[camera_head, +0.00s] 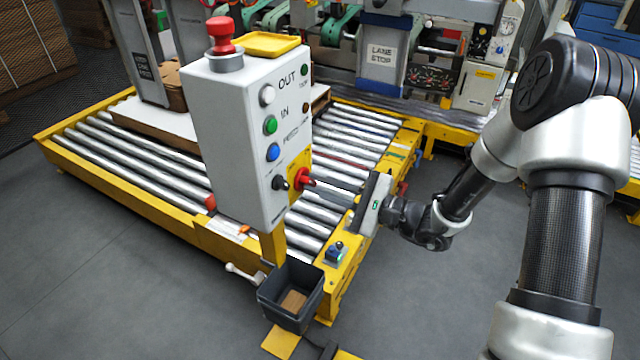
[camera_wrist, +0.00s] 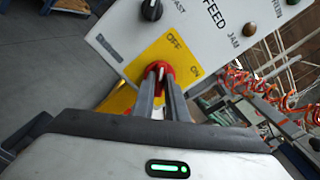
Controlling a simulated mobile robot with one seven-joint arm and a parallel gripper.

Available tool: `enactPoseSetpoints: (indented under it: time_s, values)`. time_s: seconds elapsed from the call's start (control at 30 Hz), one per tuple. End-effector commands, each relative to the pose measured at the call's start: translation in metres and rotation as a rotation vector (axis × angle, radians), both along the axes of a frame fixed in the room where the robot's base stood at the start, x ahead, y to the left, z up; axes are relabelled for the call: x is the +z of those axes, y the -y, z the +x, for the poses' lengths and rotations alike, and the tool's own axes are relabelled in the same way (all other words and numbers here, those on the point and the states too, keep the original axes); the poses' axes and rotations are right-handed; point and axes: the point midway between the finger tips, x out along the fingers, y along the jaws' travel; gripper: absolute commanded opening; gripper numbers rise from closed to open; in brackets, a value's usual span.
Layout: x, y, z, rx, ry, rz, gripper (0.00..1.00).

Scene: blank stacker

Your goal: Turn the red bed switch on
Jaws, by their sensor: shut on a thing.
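The red bed switch (camera_head: 305,178) sits low on the right side of the front of the white control box (camera_head: 222,140), on a yellow plate. In the wrist view the red switch (camera_wrist: 158,70) is a round knob with a pale pointer line, on a yellow plate (camera_wrist: 146,58) marked OFF and ON. The pointer looks nearly upright in that view, between the two words; its exact setting is partly hidden by the fingers. My gripper (camera_head: 318,186) reaches in from the right. Its two fingers (camera_wrist: 161,88) are shut on the knob's sides.
A black selector knob (camera_head: 280,183) is just left of the red switch. Blue (camera_head: 273,152), green (camera_head: 270,125) and white (camera_head: 267,95) buttons are above. A red mushroom button (camera_head: 221,36) tops the box. A dark bin (camera_head: 291,296) is below; rollers (camera_head: 320,215) lie behind.

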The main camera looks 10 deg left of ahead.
Motion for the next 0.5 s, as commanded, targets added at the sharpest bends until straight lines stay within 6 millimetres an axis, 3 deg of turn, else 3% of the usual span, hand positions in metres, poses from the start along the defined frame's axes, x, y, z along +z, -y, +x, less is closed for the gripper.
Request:
enactPoseSetpoints:
  time_s: [0.5]
  values:
    - [0.0041, 0.0016, 0.0012, -0.003, -0.39, 0.136, 0.0]
